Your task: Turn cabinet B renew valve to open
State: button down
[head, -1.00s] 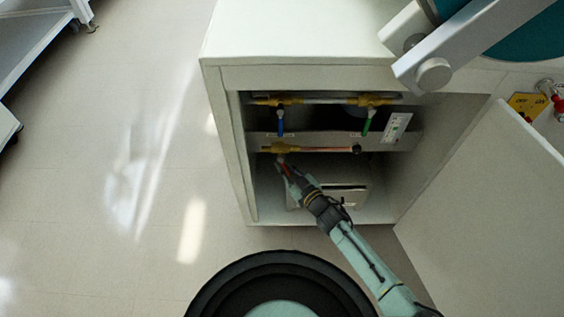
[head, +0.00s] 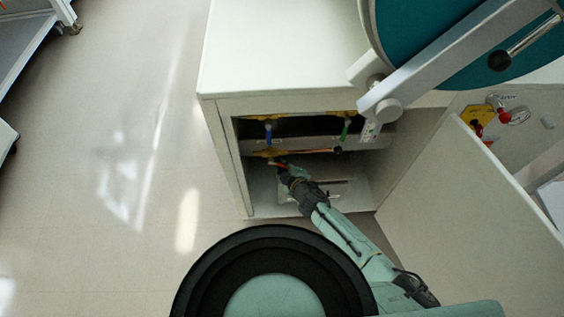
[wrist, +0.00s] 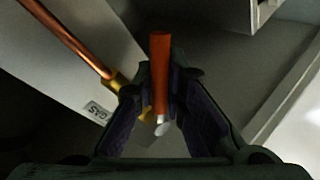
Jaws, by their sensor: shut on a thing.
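The open cabinet (head: 221,150) holds two rows of pipes. In the wrist view, my gripper (wrist: 158,92) has its dark fingers closed on both sides of an orange-red valve handle (wrist: 160,62). A pale metal end and a yellow brass part show between the fingers. In the head view, my gripper (head: 280,167) is at the lower brass valve (head: 266,153), on the left of the lower pipe. The handle is mostly hidden there by the fingers. A blue handle (head: 268,137) and a green handle (head: 346,130) hang from the upper pipe. I cannot read a renew label.
A copper pipe (wrist: 68,38) and a GAS label (wrist: 97,112) lie left of the fingers. The open cabinet door (head: 470,190) stands close to the right of my arm. The floor (head: 120,130) at left is clear.

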jog(key=shift+d+r, duration=0.1)
jog(key=shift+d, duration=0.05)
dwell(0.4)
jog(key=c, duration=1.6)
grip_release()
jog(key=shift+c, duration=0.2)
